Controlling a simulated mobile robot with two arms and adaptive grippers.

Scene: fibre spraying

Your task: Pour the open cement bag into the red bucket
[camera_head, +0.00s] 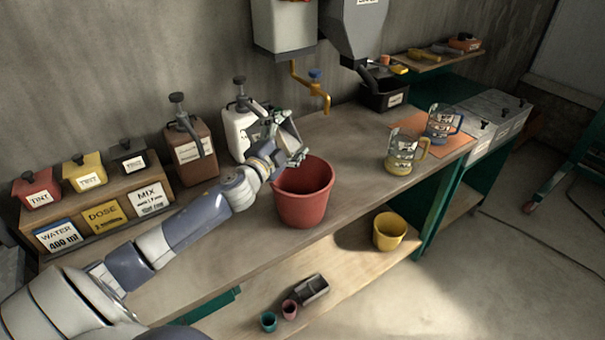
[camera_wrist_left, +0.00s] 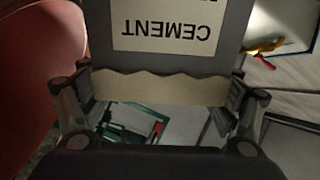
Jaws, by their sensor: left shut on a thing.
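The red bucket (camera_head: 303,197) stands upright on the workbench, and its red wall fills the left side of the left wrist view (camera_wrist_left: 35,75). My left gripper (camera_head: 287,150) is above the bucket's back left rim. In the left wrist view my left gripper (camera_wrist_left: 160,105) is shut on the grey cement bag (camera_wrist_left: 235,30), one finger on each side. The bag's label reads CEMENT upside down, and its pale wavy torn edge lies between the fingers. In the head view the bag is small and hard to make out beside the gripper. No pouring cement is visible.
A white pump container (camera_head: 238,135) and a brown one (camera_head: 190,152) stand behind my left arm. Yellow (camera_head: 404,155) and blue (camera_head: 442,122) jugs stand on the right. A yellow bucket (camera_head: 389,232) is on the lower shelf.

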